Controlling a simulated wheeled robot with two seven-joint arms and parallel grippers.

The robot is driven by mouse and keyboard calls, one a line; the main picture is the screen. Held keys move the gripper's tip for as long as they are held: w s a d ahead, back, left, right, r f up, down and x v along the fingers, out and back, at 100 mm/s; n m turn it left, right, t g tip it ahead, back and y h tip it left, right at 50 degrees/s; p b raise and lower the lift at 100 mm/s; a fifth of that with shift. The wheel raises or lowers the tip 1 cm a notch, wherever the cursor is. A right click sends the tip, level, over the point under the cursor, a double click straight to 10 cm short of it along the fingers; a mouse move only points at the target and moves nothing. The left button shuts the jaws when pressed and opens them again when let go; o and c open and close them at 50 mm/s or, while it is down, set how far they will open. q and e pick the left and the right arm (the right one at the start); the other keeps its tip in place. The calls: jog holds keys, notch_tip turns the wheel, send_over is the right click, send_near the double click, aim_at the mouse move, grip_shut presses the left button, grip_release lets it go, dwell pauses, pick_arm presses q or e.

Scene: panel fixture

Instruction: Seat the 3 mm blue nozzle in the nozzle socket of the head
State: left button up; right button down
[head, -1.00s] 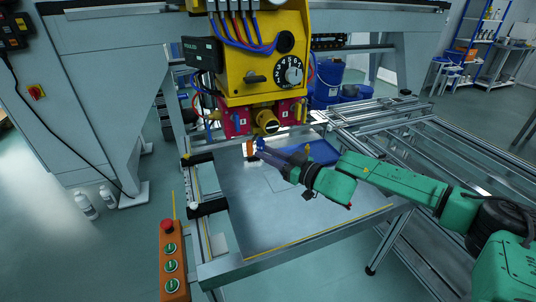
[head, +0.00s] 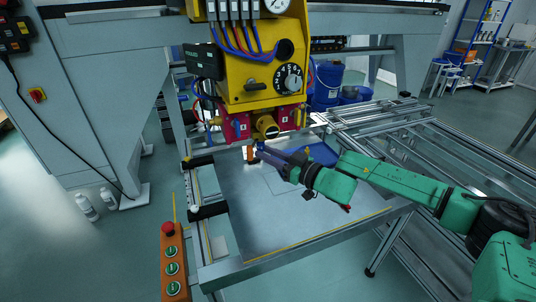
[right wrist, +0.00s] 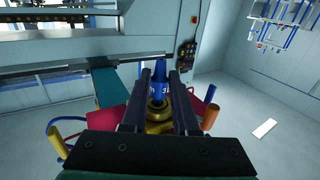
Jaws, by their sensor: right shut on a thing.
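The blue nozzle (right wrist: 159,82), with a "3" on it, is between the dark fingers of my right gripper (right wrist: 157,88) in the right wrist view. In the head view my right gripper (head: 257,152) is just below the yellow head (head: 262,78). The head's round yellow-and-black nozzle socket (head: 266,127) faces out between two magenta blocks. In the right wrist view a brass-yellow ring (right wrist: 158,114) shows close behind the nozzle. I cannot tell whether the nozzle touches it. The nozzle is hard to make out in the head view. My left gripper is not in view.
An orange button panel (head: 173,262) stands at the front left. Metal rails (head: 420,135) run off to the right. Hoses and cables hang around the head.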

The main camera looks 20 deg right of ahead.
jog(key=shift+r+p, duration=0.6)
jog(key=shift+r, duration=0.15)
jog(key=c, duration=0.6)
grip_release()
